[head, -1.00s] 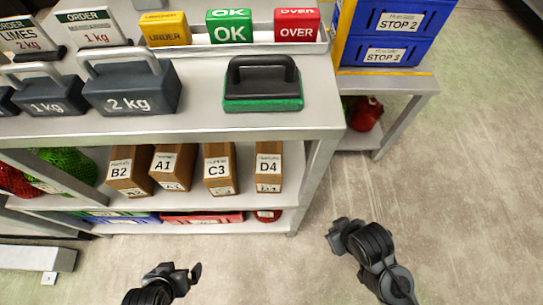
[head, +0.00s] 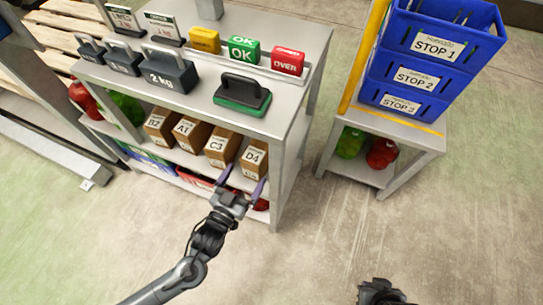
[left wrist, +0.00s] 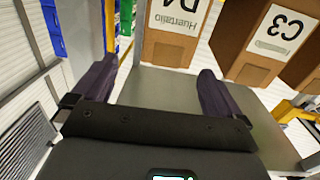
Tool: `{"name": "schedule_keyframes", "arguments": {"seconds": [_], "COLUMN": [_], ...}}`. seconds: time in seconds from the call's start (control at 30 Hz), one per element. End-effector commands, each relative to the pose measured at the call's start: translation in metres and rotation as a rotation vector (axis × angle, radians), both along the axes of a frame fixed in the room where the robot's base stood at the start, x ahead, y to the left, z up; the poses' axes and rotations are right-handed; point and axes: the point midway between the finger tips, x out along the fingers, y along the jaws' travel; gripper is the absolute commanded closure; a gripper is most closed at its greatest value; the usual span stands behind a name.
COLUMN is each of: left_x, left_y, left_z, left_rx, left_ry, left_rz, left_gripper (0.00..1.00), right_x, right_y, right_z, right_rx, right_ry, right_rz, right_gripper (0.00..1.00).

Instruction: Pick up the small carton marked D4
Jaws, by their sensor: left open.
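The small brown carton marked D4 (head: 253,158) stands at the right end of a row on the middle shelf. It shows upside down at the top of the left wrist view (left wrist: 172,40). My left gripper (head: 241,182) is open at the shelf front, just before D4. In the left wrist view the two fingers of my left gripper (left wrist: 157,85) are spread wide, with D4 beyond and between them; nothing is held. Part of my right gripper (head: 382,292) shows at the bottom edge, away from the shelf; its fingers are unclear.
Carton C3 (head: 222,148) stands close beside D4, then A1 (head: 190,133) and B2 (head: 159,125). The shelf's top board (head: 290,100) is above the cartons, and a right-hand post (head: 277,190) stands near D4. The floor in front is clear.

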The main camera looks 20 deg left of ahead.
Motion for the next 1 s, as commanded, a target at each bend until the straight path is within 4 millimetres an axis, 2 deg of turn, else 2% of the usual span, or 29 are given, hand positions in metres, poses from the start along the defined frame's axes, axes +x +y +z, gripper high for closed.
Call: {"name": "schedule_keyframes", "arguments": {"seconds": [0.23,0.47,0.77,1.0], "left_x": [0.034,0.046,0.077,0.095], "left_y": [-0.004,-0.006,-0.007,-0.010], "left_z": [-0.002,-0.001,-0.006,-0.003], "left_rx": [-0.001,-0.001,0.001,0.000], "left_ry": [-0.006,-0.003,-0.006,-0.002], "left_rz": [0.000,-0.001,-0.001,-0.001], "left_gripper": [0.00,0.00,0.00,0.00], "right_x": [0.001,0.002,0.001,0.001], "right_y": [0.002,0.003,0.001,0.000], "right_z": [-0.018,-0.022,-0.050,-0.058], "right_rx": [0.008,0.012,0.005,-0.002], "right_ry": [0.000,-0.002,-0.001,0.000], "right_rz": [-0.003,-0.006,-0.003,0.002], "right_gripper": [1.00,1.00,1.00,1.00]}}
